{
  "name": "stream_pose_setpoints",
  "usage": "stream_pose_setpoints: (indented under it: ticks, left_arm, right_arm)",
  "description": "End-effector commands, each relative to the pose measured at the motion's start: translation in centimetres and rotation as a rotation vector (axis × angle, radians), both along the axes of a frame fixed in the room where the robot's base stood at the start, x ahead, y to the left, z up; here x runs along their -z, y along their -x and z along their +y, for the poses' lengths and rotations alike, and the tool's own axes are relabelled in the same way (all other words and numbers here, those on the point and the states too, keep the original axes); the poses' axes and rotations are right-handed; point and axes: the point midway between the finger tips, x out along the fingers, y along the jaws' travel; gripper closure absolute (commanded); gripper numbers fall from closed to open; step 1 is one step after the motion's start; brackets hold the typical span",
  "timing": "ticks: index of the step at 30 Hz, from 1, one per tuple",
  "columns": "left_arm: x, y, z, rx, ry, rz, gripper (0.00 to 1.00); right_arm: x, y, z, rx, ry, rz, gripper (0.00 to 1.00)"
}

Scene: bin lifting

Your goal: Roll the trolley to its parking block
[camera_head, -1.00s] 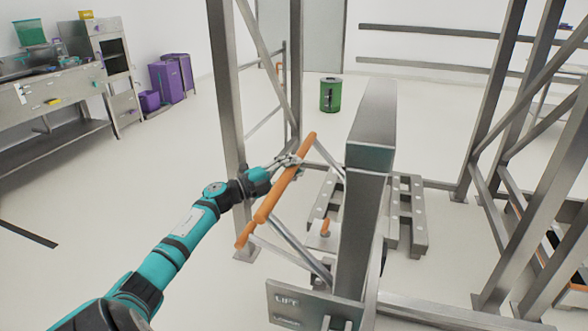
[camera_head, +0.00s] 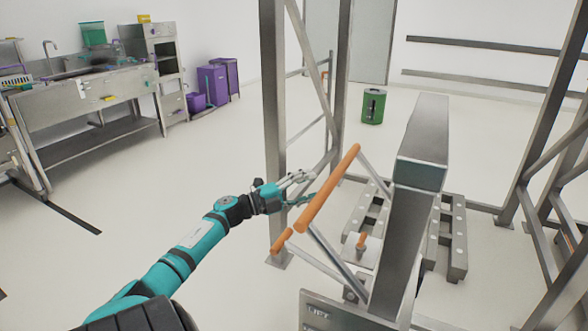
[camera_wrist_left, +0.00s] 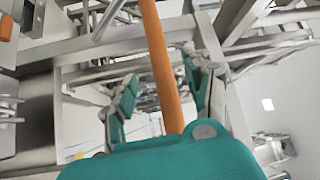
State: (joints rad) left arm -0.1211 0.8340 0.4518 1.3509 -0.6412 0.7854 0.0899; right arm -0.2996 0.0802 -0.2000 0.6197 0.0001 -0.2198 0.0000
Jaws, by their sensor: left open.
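The trolley is a grey metal frame with a thick upright mast (camera_head: 412,215) and a long orange push bar (camera_head: 328,188) on struts at its left side. A plate with lettering (camera_head: 325,312) is at its lower front. My left gripper (camera_head: 302,186) is open, just left of the orange bar, and looks apart from it. In the left wrist view the orange bar (camera_wrist_left: 162,65) runs between the two spread fingers (camera_wrist_left: 163,95), which are not closed on it. I cannot pick out the parking block for certain. My right gripper is out of view.
Tall grey rack posts (camera_head: 275,130) stand behind the gripper and at the right. A green bin (camera_head: 374,106) stands at the back. A steel bench (camera_head: 90,110) and purple bins (camera_head: 217,82) are at the left. The floor between bench and trolley is clear, with a dark stripe (camera_head: 62,208).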

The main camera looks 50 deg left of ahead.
Motion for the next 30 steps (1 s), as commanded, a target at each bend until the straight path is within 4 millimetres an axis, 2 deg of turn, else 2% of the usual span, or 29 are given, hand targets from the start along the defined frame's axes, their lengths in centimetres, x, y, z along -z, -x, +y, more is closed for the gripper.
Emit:
stream_pose_setpoints:
  ticks: [3, 9, 30]
  left_arm:
    - [0.4, 2.1, 0.7, -0.001, 0.0, 0.003, 0.49]
    - [0.6, 4.0, 1.4, -0.002, 0.001, 0.001, 0.49]
    - [0.8, 4.2, 1.6, -0.005, 0.006, 0.003, 0.49]
  right_arm:
    - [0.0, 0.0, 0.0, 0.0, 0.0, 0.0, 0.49]
    - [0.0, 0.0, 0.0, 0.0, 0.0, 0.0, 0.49]
    - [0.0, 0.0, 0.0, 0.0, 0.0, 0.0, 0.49]
